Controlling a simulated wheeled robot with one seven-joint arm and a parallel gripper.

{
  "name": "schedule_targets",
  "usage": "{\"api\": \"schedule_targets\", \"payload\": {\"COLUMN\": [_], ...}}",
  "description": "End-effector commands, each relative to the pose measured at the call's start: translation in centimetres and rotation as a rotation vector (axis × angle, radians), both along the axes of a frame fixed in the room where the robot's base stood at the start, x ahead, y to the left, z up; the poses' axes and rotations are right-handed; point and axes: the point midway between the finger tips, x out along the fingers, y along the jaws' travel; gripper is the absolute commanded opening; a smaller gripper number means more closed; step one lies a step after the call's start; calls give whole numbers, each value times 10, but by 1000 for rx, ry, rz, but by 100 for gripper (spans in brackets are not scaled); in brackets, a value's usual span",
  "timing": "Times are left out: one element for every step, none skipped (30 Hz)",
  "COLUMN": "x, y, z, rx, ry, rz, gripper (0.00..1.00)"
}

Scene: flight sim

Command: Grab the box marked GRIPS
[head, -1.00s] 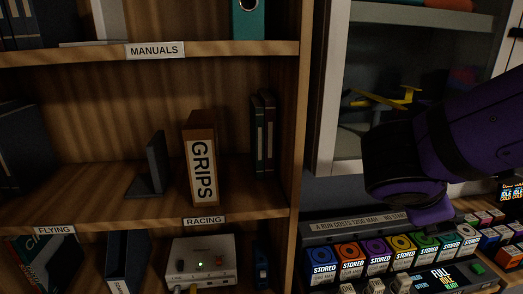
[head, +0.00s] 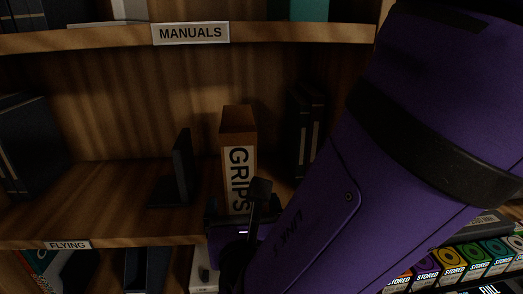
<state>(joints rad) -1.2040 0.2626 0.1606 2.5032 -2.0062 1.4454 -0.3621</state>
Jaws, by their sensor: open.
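The brown box marked GRIPS (head: 238,122) stands upright on the middle shelf, with its white label facing me. My gripper (head: 240,212) is in front of the box's lower part and hides the bottom of the label. The gripper is open. Part of it is hidden behind my own purple arm and a dark wrist part, so I cannot tell whether its fingers are beside the box or short of it.
A dark bookend (head: 183,165) stands just left of the box. Dark binders (head: 304,135) stand close on its right, partly behind my arm. The MANUALS shelf (head: 100,40) runs above. The FLYING label (head: 68,245) marks the shelf edge below. Coloured stored boxes (head: 450,262) sit lower right.

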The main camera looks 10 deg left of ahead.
Motion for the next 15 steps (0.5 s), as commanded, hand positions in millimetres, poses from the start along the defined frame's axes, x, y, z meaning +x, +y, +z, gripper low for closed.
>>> {"api": "schedule_targets", "payload": {"x": [8, 12, 16, 19, 21, 23, 25, 26, 27, 28, 29, 32, 35, 38, 43], "y": [2, 3, 4, 4, 5, 5, 6, 6, 6, 7, 7, 8, 9, 10, 12], "z": [0, 0, 0, 0, 0, 0, 0, 0, 0, 0, 0, 1, 1, 1, 2], "rx": [1, 1, 1, 1, 1, 1, 1, 1, 1, 1, 1, 1, 2, 2, 2], "ry": [1, 0, 0, 0, 1, 1, 2, 2, 2, 1, 1, 1, 0, 0, 1], "rz": [-2, -3, -3, -3, -3, -2, -2, -2, -2, -2, -2, -2, -3, -4, -4], "gripper": [92, 92, 92, 92, 92, 92, 92, 92, 92, 92, 92, 92, 92, 92, 92]}}
